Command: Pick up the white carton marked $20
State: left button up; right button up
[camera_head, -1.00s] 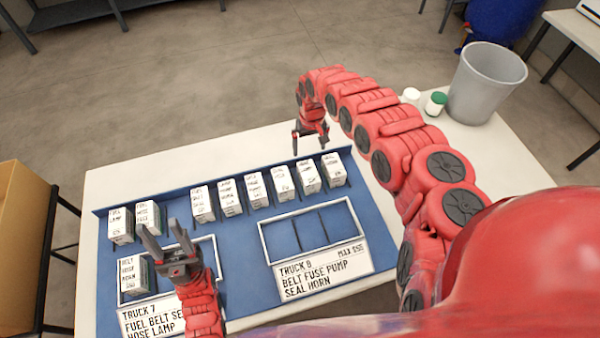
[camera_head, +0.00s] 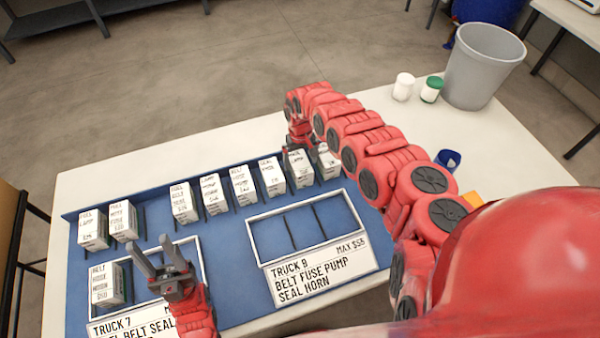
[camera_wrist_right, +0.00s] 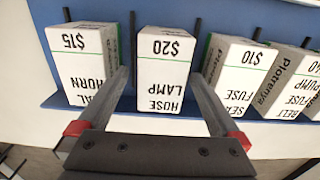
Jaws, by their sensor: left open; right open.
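The white carton marked $20 (camera_wrist_right: 163,72), lettered HOSE LAMP, stands upright in the middle of the right wrist view. In the head view it is the second carton from the right (camera_head: 300,170) in the row, partly covered by my gripper. My right gripper (camera_wrist_right: 160,74) is open, with one finger on each side of this carton. It also shows at the back of the row in the head view (camera_head: 299,146). Whether the fingers touch the carton cannot be told. My left gripper (camera_head: 151,242) is open and empty above the Truck 7 tray (camera_head: 203,262).
A $15 carton (camera_wrist_right: 82,62) and a $10 carton (camera_wrist_right: 238,75) stand close on either side. A Truck 7 carton (camera_head: 105,287) sits front left. Two jars (camera_head: 403,87) and a grey bin (camera_head: 482,68) are back right.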

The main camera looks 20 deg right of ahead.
notch_tip(320, 180, down, 5)
jog(key=b, duration=0.3)
jog(key=shift+a+r+b, duration=0.1)
jog(key=shift+r+b, duration=0.05)
jog(key=shift+b, duration=0.15)
jog(key=shift+s+r, duration=0.1)
jog(key=shift+r, duration=0.1)
grip_shut()
